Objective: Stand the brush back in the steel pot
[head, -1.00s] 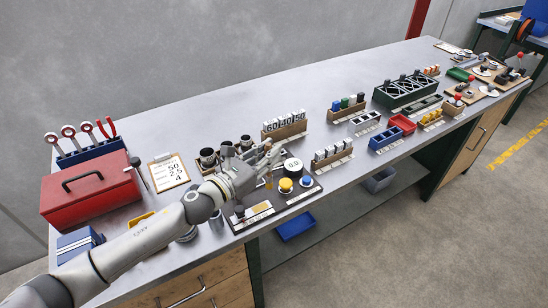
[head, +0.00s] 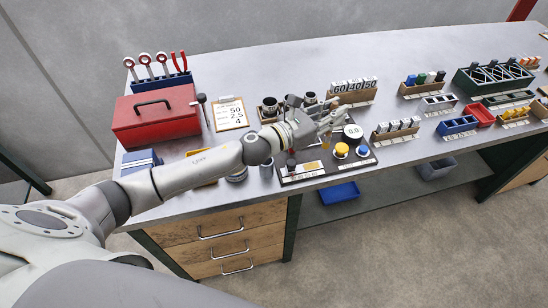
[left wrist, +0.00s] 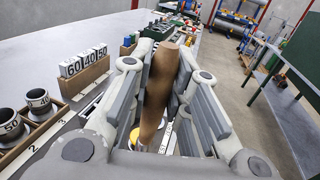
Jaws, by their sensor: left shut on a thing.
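My left gripper (head: 328,120) is shut on the brush (left wrist: 160,85), whose brown wooden handle runs between the fingers in the left wrist view. The gripper (left wrist: 160,100) is above the bench, over the dark board with the scale display. The brush's lower end is mostly hidden. My right gripper is not in view.
A dark board holds a yellow knob (head: 341,150), a blue knob (head: 362,151) and a round 0.0 display (head: 352,131). Numbered cups (left wrist: 37,100) sit in a wooden rack. A red toolbox (head: 155,117) and a clipboard (head: 230,115) are left.

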